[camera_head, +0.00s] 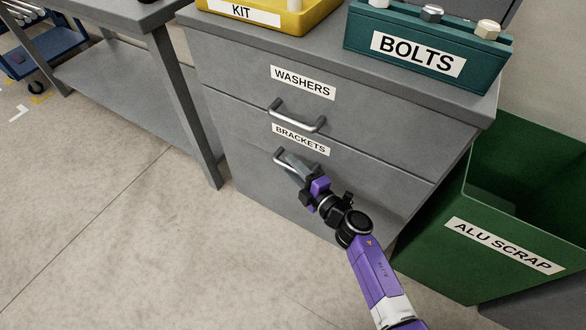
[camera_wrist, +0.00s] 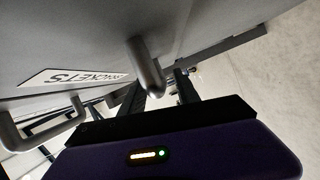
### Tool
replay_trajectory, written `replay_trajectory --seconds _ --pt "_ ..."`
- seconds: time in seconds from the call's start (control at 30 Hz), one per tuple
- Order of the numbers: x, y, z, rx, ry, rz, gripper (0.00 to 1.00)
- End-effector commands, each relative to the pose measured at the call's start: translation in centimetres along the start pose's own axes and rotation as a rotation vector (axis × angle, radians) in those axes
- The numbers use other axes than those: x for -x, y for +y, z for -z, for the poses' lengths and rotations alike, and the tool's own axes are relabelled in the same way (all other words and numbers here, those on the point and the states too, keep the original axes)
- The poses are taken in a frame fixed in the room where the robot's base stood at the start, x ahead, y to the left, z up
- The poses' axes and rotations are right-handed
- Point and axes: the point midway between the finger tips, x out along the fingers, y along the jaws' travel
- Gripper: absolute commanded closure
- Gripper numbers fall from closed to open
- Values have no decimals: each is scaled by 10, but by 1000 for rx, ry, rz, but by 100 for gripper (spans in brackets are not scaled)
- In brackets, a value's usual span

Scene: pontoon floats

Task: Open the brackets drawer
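The brackets drawer (camera_head: 240,135) is the lower drawer of a grey cabinet, below its white BRACKETS label (camera_head: 300,138). Its front looks flush with the cabinet, so it appears shut. Its metal bar handle (camera_head: 315,165) is partly hidden by my gripper (camera_head: 287,161). In the wrist view, the BRACKETS label (camera_wrist: 70,77) is upside down and the handle (camera_wrist: 147,70) reaches down between my two dark fingers. The fingers stand apart, with the bar end in the gap and some space beside it. I cannot tell whether either finger touches the bar.
The washers drawer (camera_head: 240,75) above is shut, with its own handle (camera_head: 297,118). A yellow kit tray (camera_head: 285,20) and teal bolts bin (camera_head: 425,60) stand on top. A green scrap bin (camera_head: 440,250) is close on the right. Floor in front is clear.

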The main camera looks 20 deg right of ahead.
Motion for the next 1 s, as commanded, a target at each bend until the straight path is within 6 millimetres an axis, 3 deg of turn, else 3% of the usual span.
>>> replay_trajectory --seconds 0.07,0.27,1.0 --pt "0 0 0 0 0 0 62" --pt "0 0 0 0 0 0 99" --pt "1 -1 0 -1 0 1 100"
